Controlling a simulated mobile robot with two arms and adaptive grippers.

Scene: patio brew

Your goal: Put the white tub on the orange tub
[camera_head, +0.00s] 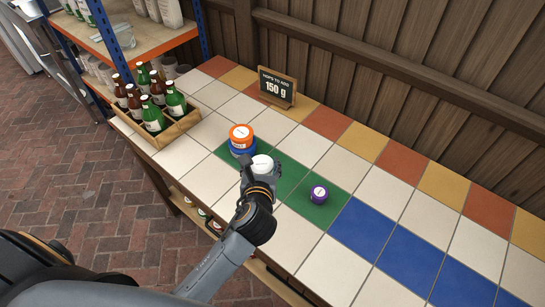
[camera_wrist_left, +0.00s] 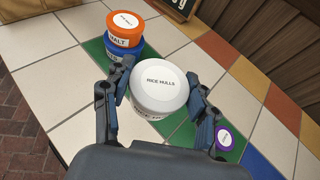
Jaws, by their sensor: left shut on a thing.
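The white tub (camera_head: 262,165) has a white lid; in the left wrist view the white tub (camera_wrist_left: 160,88) reads "RICE HULLS". My left gripper (camera_head: 258,178) is shut around it; in the left wrist view its fingers (camera_wrist_left: 158,100) press on both sides of the tub. I cannot tell whether the tub touches the table. The orange tub (camera_head: 240,134) sits on a blue tub (camera_head: 241,149), just behind and left of the white tub. The orange tub also shows in the left wrist view (camera_wrist_left: 124,29), its white lid label facing up. My right gripper is not in view.
A purple tub (camera_head: 319,193) stands on the green tiles to the right. A wooden crate of bottles (camera_head: 166,125) is at the left. A small "150 g" sign (camera_head: 277,86) stands at the back by the wooden fence. The tiled tabletop on the right is clear.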

